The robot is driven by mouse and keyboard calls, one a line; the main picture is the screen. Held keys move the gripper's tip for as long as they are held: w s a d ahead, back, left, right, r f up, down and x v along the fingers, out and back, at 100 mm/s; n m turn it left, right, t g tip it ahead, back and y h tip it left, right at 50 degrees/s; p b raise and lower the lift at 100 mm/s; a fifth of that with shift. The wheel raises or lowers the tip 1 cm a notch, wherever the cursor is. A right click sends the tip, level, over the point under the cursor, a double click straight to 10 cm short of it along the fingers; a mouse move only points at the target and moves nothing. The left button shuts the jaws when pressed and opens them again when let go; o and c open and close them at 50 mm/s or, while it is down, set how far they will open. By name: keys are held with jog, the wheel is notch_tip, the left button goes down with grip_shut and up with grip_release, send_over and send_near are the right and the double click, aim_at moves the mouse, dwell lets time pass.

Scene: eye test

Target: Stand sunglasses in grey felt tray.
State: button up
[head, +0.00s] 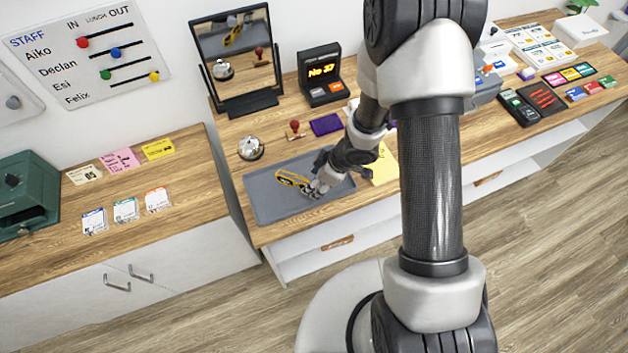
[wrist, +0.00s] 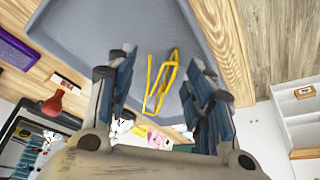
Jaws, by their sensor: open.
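The sunglasses (head: 290,179), with yellow frames, are at the grey felt tray (head: 262,207), left of my gripper (head: 318,187) in the head view. In the wrist view the yellow sunglasses (wrist: 163,82) show between the two fingers of my gripper (wrist: 158,75), with the grey tray (wrist: 95,25) behind them. The fingers are apart, one on each side, and I see no grip on the frame. I cannot tell whether the sunglasses touch the tray floor or how they rest. My gripper partly hides their right end in the head view.
A silver bell (head: 251,148), a red stamp (head: 295,129) and a purple cloth (head: 326,124) lie behind the tray. A mirror (head: 236,55) and number display (head: 322,75) stand further back. Yellow paper (head: 384,168) lies right of the tray. The tray's left part is clear.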

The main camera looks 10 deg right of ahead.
jog(key=d+r+m+t+h+p, duration=0.15)
jog(key=d+r, duration=0.35)
jog(key=r, duration=0.5)
jog(key=d+r+m+t+h+p, duration=0.1)
jog(key=d+r+m+h+p, duration=0.3)
jog(key=r, duration=0.6)
jog(key=d+r+m+t+h+b, duration=0.1)
jog(key=d+r+t, duration=0.1)
jog(key=d+r, duration=0.65)
jog(key=s+a+r+m+g, duration=0.1)
jog(key=s+a+r+m, duration=0.25)
jog(key=s+r, duration=0.6)
jog(key=s+a+r+m+g+y, duration=0.1)
jog(key=s+a+r+m+y, duration=0.1)
jog(key=s+a, duration=0.4)
jog(key=s, duration=0.3)
jog(key=shift+s+r+y, duration=0.35)
jog(key=shift+s, duration=0.05)
jog(key=shift+d+f, duration=0.1)
notch_tip(320, 180, down, 15)
jog(key=b, duration=1.4)
jog(key=shift+b, duration=0.3)
